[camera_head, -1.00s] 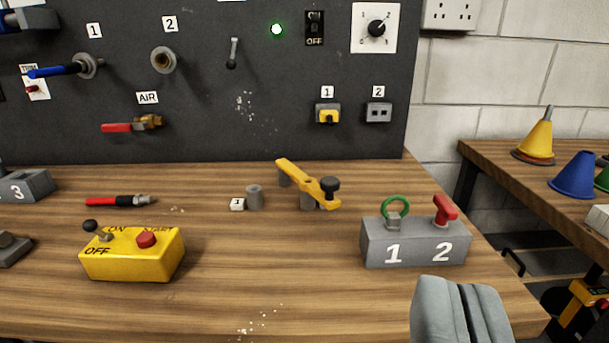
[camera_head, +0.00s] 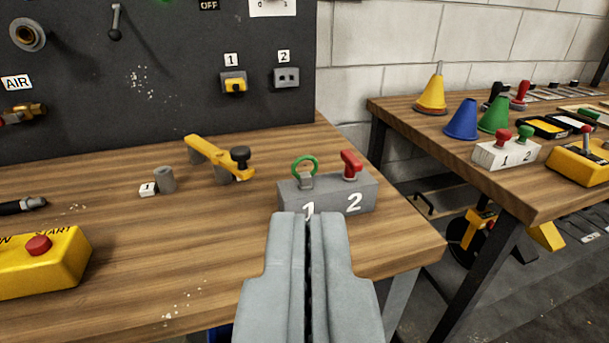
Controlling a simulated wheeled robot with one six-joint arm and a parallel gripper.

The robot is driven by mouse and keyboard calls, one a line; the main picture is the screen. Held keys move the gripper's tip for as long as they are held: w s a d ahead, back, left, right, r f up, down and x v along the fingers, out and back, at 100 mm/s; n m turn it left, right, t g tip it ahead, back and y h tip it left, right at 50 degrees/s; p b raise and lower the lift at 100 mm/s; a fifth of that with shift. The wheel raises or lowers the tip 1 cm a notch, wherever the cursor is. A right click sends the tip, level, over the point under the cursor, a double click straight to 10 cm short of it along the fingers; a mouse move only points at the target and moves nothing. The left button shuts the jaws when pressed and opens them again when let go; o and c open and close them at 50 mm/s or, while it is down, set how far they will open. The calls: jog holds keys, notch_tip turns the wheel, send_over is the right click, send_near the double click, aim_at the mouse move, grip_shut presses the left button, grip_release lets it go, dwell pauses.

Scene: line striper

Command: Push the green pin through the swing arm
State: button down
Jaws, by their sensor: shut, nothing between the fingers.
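The green pin (camera_head: 305,166) has a ring top and stands in the grey block (camera_head: 330,196) above the number 1. A red-handled pin (camera_head: 351,164) stands in the same block above the number 2. The yellow swing arm (camera_head: 216,157) with a black knob lies across short grey posts on the bench, left of and behind the block. My gripper (camera_head: 310,218) is shut and empty. In the picture its tips overlap the lower front edge of the block; I cannot tell whether they touch it.
A grey post (camera_head: 165,179) with a label 1 stands left of the swing arm. A yellow switch box (camera_head: 42,258) sits at the left. A dark panel (camera_head: 150,80) rises behind. A second bench (camera_head: 430,120) with cones stands at the right, across a gap.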

jog(key=c, duration=2.1)
grip_release()
jog(key=o, duration=0.7)
jog(key=shift+w+r, duration=0.1)
jog(key=shift+w, duration=0.3)
jog(key=n+g, duration=1.7)
jog(key=n, duration=0.4)
send_near(305, 174)
jog(key=shift+n, duration=0.3)
jog(key=shift+w+f, duration=0.15)
jog(key=shift+f, duration=4.2)
